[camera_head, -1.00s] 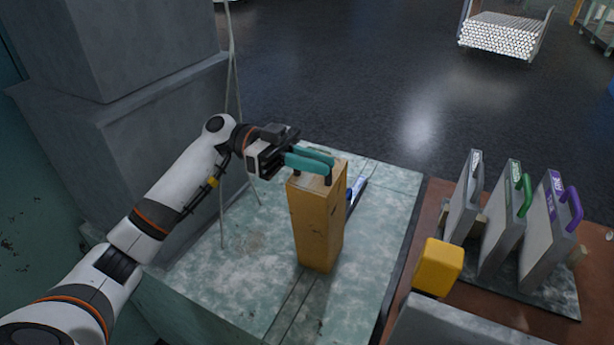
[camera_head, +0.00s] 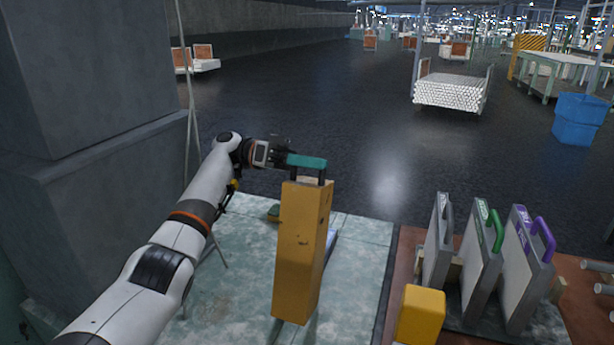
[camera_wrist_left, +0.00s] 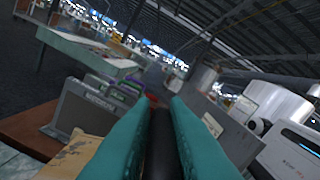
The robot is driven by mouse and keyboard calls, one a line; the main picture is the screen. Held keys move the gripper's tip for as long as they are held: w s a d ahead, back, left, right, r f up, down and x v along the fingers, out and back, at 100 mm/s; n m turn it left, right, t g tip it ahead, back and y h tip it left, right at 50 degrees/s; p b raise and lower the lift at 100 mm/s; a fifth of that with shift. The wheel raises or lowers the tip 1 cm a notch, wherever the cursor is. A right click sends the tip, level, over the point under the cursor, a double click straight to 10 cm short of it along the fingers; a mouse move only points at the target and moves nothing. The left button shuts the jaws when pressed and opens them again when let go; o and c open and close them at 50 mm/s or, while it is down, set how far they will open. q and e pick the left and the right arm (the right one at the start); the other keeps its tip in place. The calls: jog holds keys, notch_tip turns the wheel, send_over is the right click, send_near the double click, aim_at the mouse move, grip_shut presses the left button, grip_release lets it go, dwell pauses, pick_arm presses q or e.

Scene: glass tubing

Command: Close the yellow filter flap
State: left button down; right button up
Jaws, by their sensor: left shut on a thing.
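The yellow filter flap (camera_head: 300,250) is a tall, worn yellow piece standing nearly upright over a pale green, mottled surface. A handle sits on its top end. My left gripper (camera_head: 307,165), with teal fingers, is shut on that handle, coming from the left. In the left wrist view, the two teal fingers (camera_wrist_left: 160,130) have the black handle (camera_wrist_left: 159,145) between them. A corner of the yellow flap (camera_wrist_left: 75,160) shows there at lower left. The flap's lower end and the seat behind it are partly hidden. My right gripper is in no view.
Several grey filter panels stand at the right, with grey, green (camera_head: 495,230) and purple (camera_head: 543,240) handles. A yellow block (camera_head: 420,314) is near the front. A grey pillar (camera_head: 90,130) rises at the left. Dark open floor lies behind.

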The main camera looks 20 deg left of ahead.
pick_arm(q)
jog(key=shift+w+f+n+b, duration=0.15)
jog(key=shift+w+n+b, duration=0.25)
jog(key=shift+w, duration=0.5)
jog(key=c, duration=1.5)
grip_release()
jog(key=shift+o, duration=0.2)
